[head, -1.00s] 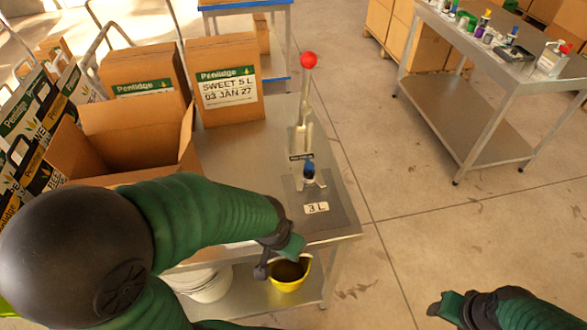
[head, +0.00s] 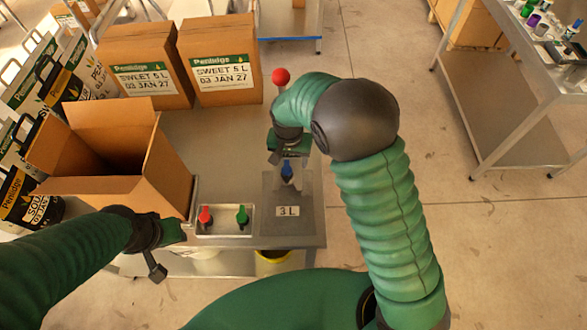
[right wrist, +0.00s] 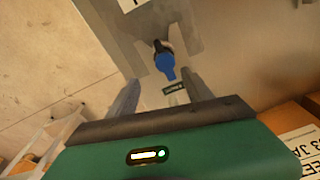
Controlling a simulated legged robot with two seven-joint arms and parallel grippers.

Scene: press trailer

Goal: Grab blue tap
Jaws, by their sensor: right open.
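The blue tap (head: 287,170) stands on the grey plate marked 3 L, at the right part of the metal table. In the head view my right gripper (head: 286,151) is over the table, just behind the blue tap in the picture. In the right wrist view the blue tap (right wrist: 165,64) shows beyond the open, empty fingers (right wrist: 162,92), roughly centred between them and apart from them. My left gripper (head: 163,250) is by the table's front left, in front of the open carton; its jaw state is unclear.
A red tap (head: 205,215) and a green tap (head: 241,215) lie in a shallow tray (head: 222,233) left of the plate. An open carton (head: 160,195) stands further left. A red-knobbed lever (head: 281,76) rises behind my right gripper. A yellow bucket (head: 272,258) is below.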

